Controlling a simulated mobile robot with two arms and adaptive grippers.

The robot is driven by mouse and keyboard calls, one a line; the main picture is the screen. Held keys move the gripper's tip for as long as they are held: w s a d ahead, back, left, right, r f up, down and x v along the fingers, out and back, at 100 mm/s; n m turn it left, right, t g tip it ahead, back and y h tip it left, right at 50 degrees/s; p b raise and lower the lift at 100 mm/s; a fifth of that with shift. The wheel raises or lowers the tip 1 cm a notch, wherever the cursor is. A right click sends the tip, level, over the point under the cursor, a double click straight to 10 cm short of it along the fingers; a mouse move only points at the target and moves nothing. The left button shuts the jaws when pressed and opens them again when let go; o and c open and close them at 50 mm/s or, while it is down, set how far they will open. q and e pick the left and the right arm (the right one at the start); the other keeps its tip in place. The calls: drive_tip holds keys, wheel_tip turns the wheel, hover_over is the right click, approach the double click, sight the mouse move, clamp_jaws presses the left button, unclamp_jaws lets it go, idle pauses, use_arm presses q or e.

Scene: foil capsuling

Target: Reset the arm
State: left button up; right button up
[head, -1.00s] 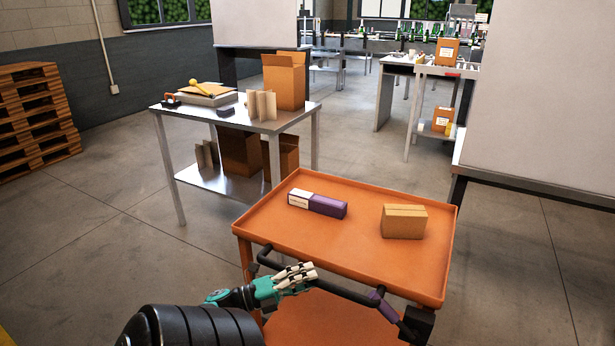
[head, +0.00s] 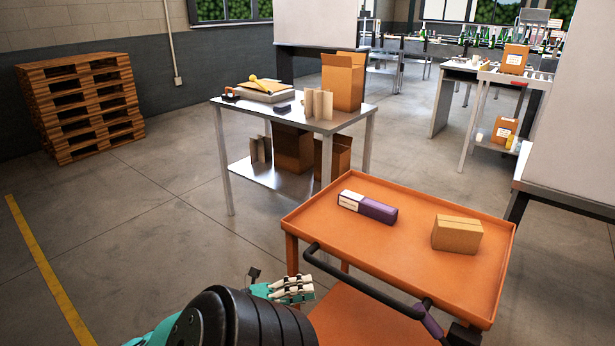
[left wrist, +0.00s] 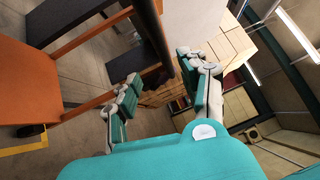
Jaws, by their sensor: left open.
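My left gripper (head: 296,287) is low in the middle of the head view, partly behind my dark arm link. It is beside the near left end of the orange cart (head: 400,262) and its black handle (head: 365,289). In the left wrist view, its two finger sets stand apart with nothing between them (left wrist: 160,88). The black handle bar also shows past the fingers in that view (left wrist: 153,35). My right gripper is not in view.
The cart top carries a white and purple box (head: 368,206) and a small cardboard box (head: 457,234). A metal table (head: 345,117) with cartons stands behind. Wooden pallets (head: 82,105) are stacked at the left wall. The floor at left is open.

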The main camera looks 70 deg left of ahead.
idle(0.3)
use_arm(q)
drive_tip(key=d+f+n+g+y+p, duration=0.1)
drive_tip(key=d+f+n+g+y, duration=0.25)
drive_tip(key=f+n, duration=0.65)
drive_tip(key=d+f+n+g+y+p, duration=0.2)
drive_tip(key=d+f+n+g+y, duration=0.15)
drive_tip(key=f, duration=1.25)
drive_tip(key=s+d+f+n+g+h, duration=0.1)
drive_tip(key=s+d+f+n+g, duration=0.1)
drive_tip(key=d, duration=0.6)
drive_tip(key=s+d+f+n+g+h+p, duration=0.1)
drive_tip(key=s+d+f+n+g, duration=0.1)
drive_tip(key=s+d+f+g, duration=0.3)
drive_tip(key=s+d+f+n+g+h+p, duration=0.1)
drive_tip(key=s+d+f+n+g, duration=0.1)
drive_tip(key=s+d+f+g, duration=0.2)
drive_tip(key=s+d+f, duration=0.3)
drive_tip(key=d+f, duration=0.2)
drive_tip(key=d, duration=0.3)
drive_tip(key=shift+s+d, duration=0.15)
drive_tip(key=shift+d, duration=0.2)
